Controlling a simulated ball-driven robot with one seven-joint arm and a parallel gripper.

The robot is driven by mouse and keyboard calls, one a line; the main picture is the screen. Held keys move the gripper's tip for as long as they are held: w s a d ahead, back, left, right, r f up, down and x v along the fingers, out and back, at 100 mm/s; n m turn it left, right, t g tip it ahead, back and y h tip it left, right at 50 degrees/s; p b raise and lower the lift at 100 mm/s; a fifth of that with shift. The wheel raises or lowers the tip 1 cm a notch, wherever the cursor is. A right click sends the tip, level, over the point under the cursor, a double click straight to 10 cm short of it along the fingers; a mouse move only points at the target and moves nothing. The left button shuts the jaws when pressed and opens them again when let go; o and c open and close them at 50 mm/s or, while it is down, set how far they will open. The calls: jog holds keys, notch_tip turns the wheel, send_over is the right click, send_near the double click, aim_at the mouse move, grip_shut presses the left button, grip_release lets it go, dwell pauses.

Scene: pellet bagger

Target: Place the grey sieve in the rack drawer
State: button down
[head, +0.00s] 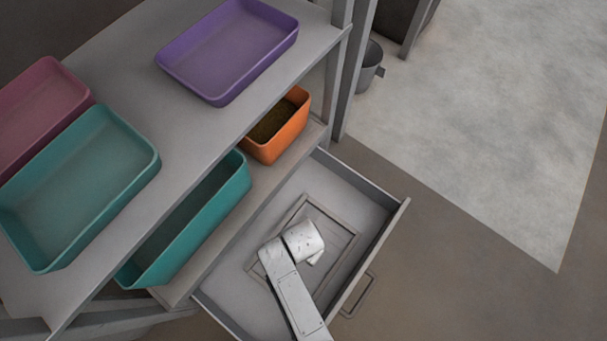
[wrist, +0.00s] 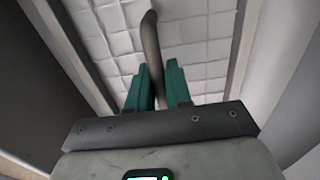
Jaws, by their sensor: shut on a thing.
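The grey sieve (head: 334,217) is a square framed piece inside the open rack drawer (head: 345,190). It lies flat on or close above the drawer floor; I cannot tell if it touches. In the wrist view its pale gridded mesh (wrist: 205,52) and a dark upright handle (wrist: 151,45) show. My gripper (wrist: 158,78) has green fingers, shut on that handle. In the head view my wrist covers the fingers and the middle of the sieve.
The drawer front has a bar handle (head: 358,296). Left of the drawer, a shelf holds an orange bin (head: 288,133) and a teal bin (head: 190,226). Purple (head: 228,50), pink (head: 40,105) and teal (head: 85,185) trays sit above. Floor is clear at right.

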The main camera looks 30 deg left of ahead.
jog(key=c, duration=1)
grip_release()
jog(key=shift+f, duration=0.15)
jog(key=shift+c, duration=0.2)
notch_tip(320, 180, up, 12)
jog(key=p, duration=0.7)
jog(key=shift+r, duration=0.2)
jog(key=w+d+r, duration=0.2)
jog(key=d+r, duration=0.1)
jog(key=d, duration=0.6)
jog(key=w+d+r, duration=0.2)
jog(key=d+r, duration=0.2)
jog(key=d, duration=0.5)
jog(key=s+d+r, duration=0.4)
jog(key=d+r, duration=0.1)
jog(key=d, duration=0.3)
jog(key=s+d+r+n+t, duration=0.1)
jog(key=s+d+r, duration=0.3)
jog(key=d, duration=0.5)
jog(key=shift+s+r, duration=0.3)
jog(key=shift+r, duration=0.2)
